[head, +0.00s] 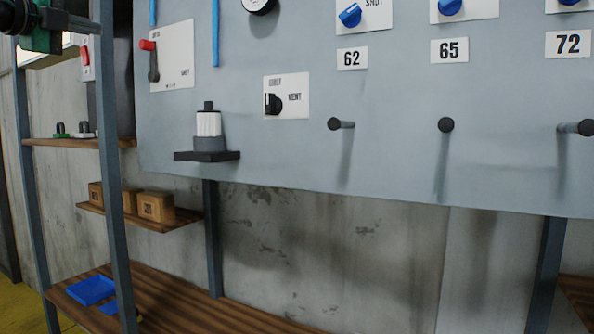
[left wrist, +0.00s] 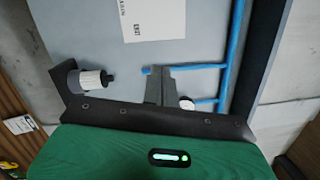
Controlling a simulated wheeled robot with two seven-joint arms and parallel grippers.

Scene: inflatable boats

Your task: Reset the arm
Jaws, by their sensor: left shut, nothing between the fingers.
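My left gripper (head: 88,22) is at the top left corner of the head view, its green and black body partly cut off by the frame edge. My right gripper is not in view.
A white cylinder (head: 207,124) stands on a black bracket at the panel's lower left. A red-handled switch (head: 148,45) and a vent knob (head: 273,103) are on the panel. Black pegs (head: 446,125) stick out. Wooden shelves (head: 160,300) hold boxes (head: 156,206) and a blue tray (head: 91,290).

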